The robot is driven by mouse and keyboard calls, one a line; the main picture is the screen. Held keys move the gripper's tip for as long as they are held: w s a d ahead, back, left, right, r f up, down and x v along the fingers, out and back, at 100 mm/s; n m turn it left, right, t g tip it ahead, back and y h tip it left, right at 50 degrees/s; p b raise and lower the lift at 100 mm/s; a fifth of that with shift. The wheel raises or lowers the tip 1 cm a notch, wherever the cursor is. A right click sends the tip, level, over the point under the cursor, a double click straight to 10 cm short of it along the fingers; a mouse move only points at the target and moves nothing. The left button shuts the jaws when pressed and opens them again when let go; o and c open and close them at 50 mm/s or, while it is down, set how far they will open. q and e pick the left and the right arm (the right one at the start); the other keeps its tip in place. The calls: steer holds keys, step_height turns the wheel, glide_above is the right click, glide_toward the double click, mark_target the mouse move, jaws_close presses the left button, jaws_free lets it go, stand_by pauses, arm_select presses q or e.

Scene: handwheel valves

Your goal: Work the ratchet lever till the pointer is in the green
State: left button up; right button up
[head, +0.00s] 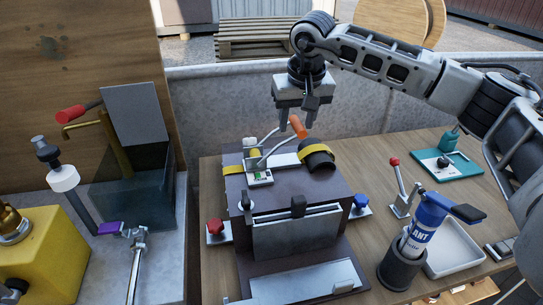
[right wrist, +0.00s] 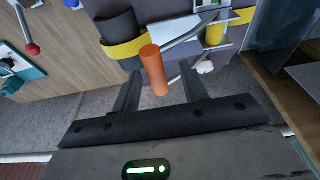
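The ratchet lever is a grey bent arm (head: 272,146) with an orange grip (head: 299,127), rising from the top of a dark box-shaped machine (head: 330,190). A small pale gauge plate (head: 261,178) with a bit of green lies beside the lever's foot; its pointer is too small to read. My right gripper (head: 297,111) points down just above the orange grip, fingers apart. In the right wrist view the orange grip (right wrist: 153,70) stands between the open fingertips, with gaps on both sides. My left gripper is not in view.
A black cylinder with a yellow band (head: 318,155) lies close to the lever. A red-knobbed lever (head: 402,190), a blue spray can (head: 424,222) in a dark cup and a grey tray (head: 455,250) stand to the right. A concrete wall (head: 220,100) runs behind.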

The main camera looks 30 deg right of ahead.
step_height(320, 180, up, 3)
steer(key=shift+f+p, duration=0.2)
steer(key=shift+p, duration=0.95)
step_height(320, 180, up, 2)
steer(key=shift+r+p, duration=0.15)
steer(key=shift+p, duration=0.4)
steer(key=shift+r, duration=1)
